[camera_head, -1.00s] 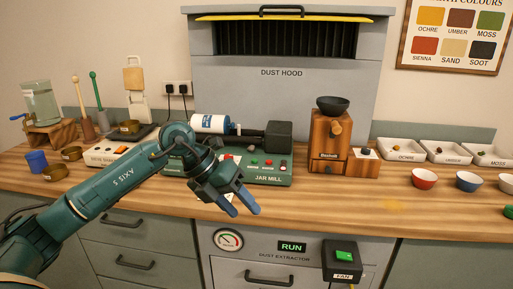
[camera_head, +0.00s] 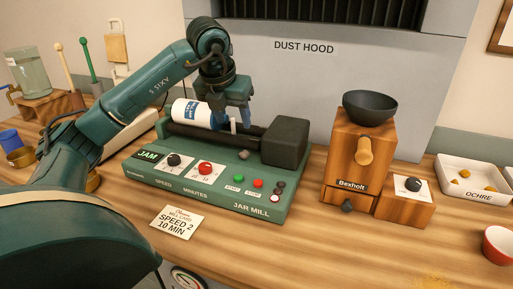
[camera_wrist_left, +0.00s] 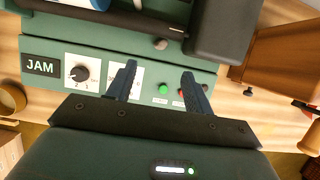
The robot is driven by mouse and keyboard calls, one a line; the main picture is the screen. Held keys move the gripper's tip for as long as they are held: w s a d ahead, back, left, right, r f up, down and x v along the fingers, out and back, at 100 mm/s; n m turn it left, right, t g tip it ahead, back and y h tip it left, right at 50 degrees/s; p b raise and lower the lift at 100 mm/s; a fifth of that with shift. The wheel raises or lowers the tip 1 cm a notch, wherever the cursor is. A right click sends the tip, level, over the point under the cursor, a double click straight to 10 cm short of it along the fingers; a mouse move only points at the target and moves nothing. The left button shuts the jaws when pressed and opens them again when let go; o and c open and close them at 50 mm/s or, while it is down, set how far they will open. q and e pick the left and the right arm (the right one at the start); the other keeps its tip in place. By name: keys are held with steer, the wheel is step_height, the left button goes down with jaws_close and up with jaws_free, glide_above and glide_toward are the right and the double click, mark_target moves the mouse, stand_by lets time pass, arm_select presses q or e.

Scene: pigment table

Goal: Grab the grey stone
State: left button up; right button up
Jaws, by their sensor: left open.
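A small grey stone (camera_head: 243,155) lies on the jar mill (camera_head: 150,180), just in front of its rollers and left of the dark motor box. It also shows in the left wrist view (camera_wrist_left: 160,44), slightly beyond the fingertips and between their lines. My left gripper (camera_head: 232,112) is open and points down over the rollers, beside the white and blue jar (camera_head: 187,113). In the left wrist view its two fingers (camera_wrist_left: 159,70) are apart with nothing between them. The stone is clear of the fingers. My right gripper is out of view.
The dark motor box (camera_head: 286,141) stands close to the right of the stone. Mill knobs and buttons (camera_head: 238,178) lie in front. A wooden grinder (camera_head: 357,155) with a black bowl stands further right. The dust hood (camera_head: 300,80) rises behind.

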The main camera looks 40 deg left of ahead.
arm_select(q)
glide_toward(243, 150)
steer(key=x, duration=0.2)
steer(key=shift+s+f, duration=0.15)
steer(key=shift+f, duration=0.35)
steer(key=x, duration=0.4)
steer(key=shift+w+f, duration=0.25)
steer(key=shift+w, duration=0.1)
steer(key=shift+w+f+p, duration=0.2)
steer(key=shift+f+p, duration=0.1)
steer(key=shift+f, duration=0.15)
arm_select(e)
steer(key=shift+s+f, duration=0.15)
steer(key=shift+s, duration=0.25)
arm_select(q)
steer(key=shift+c, duration=0.5)
steer(key=c, duration=1)
steer(key=shift+o, duration=0.2)
steer(key=shift+s+a+r, duration=0.1)
steer(key=shift+r, duration=0.1)
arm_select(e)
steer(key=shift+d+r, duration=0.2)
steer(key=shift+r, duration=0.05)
